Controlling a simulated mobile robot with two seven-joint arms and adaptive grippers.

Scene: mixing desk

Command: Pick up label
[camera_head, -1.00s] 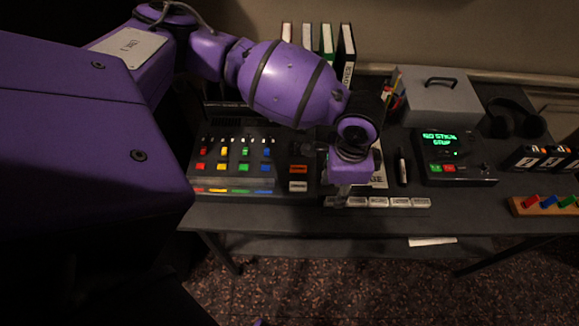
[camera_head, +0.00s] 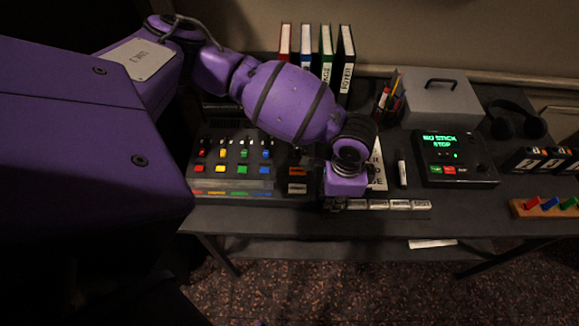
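A row of small white labels (camera_head: 400,204) lies on a strip along the front edge of the desk. Their print is too small to read. My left gripper (camera_head: 337,205) points down at the left end of this row and covers the leftmost part. Its fingers are tiny and dark here, so I cannot tell whether they are open or shut, or whether they touch a label. My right gripper is not in view.
A mixing desk (camera_head: 235,170) with coloured faders stands left of the gripper. A marker (camera_head: 402,172), a device with a green screen (camera_head: 455,158) and a grey box (camera_head: 440,98) are to the right. Several binders (camera_head: 345,62) stand behind the arm.

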